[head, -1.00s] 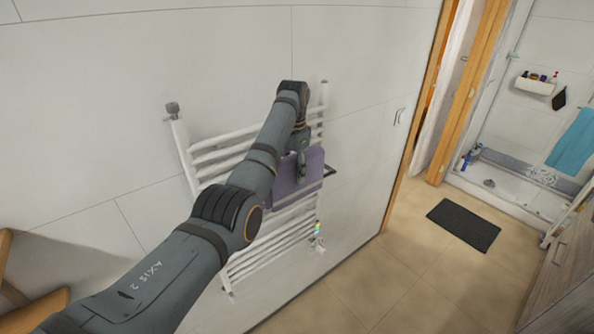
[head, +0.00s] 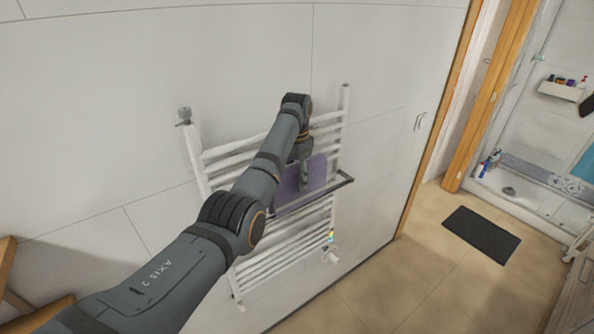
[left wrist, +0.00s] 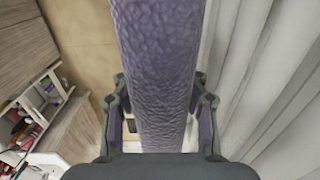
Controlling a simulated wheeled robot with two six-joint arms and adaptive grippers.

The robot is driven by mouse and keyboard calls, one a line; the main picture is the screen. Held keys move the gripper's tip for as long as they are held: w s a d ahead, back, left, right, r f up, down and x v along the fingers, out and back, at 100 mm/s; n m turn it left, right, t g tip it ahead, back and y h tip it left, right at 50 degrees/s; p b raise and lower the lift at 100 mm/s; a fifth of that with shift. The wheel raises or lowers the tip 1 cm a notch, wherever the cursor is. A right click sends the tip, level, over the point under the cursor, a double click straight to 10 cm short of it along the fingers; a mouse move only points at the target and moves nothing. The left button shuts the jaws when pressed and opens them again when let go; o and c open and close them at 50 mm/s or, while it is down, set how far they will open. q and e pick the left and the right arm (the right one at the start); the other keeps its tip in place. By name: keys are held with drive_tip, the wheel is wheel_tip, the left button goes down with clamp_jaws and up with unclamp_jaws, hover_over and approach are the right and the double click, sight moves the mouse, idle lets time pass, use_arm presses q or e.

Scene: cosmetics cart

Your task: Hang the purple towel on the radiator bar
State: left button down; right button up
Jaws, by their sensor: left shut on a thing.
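The purple towel (head: 289,192) hangs in front of the white towel radiator (head: 226,165) in the head view. My left gripper (head: 304,184) points down and is shut on the towel. In the left wrist view the towel (left wrist: 158,65) runs as a thick textured band between the two fingers (left wrist: 160,100). A dark bar (head: 343,181) stands out from the radiator's front, just right of the towel. My arm hides part of the towel and bar, so I cannot tell whether the towel touches the bar. My right gripper is not in view.
The white wall (head: 400,90) is close behind the radiator. A small colourful thing (head: 330,240) is at the radiator's lower right. A dark mat (head: 481,235) lies on the tiled floor to the right, before the shower. The floor between is clear.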

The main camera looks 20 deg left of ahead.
use_arm(q)
wheel_tip(320, 180, down, 2)
drive_tip(key=shift+s+d, duration=0.1)
drive_tip(key=shift+s, duration=0.05)
wheel_tip(320, 180, down, 13)
drive_tip(key=b, duration=0.1)
drive_tip(key=shift+w+r, duration=0.2)
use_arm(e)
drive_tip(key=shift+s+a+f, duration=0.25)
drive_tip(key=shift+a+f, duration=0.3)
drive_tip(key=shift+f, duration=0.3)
use_arm(q)
drive_tip(key=c, duration=0.6)
unclamp_jaws()
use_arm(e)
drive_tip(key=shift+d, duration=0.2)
use_arm(q)
wheel_tip(320, 180, up, 12)
drive_tip(key=shift+s+r, duration=0.1)
drive_tip(key=shift+s, duration=0.05)
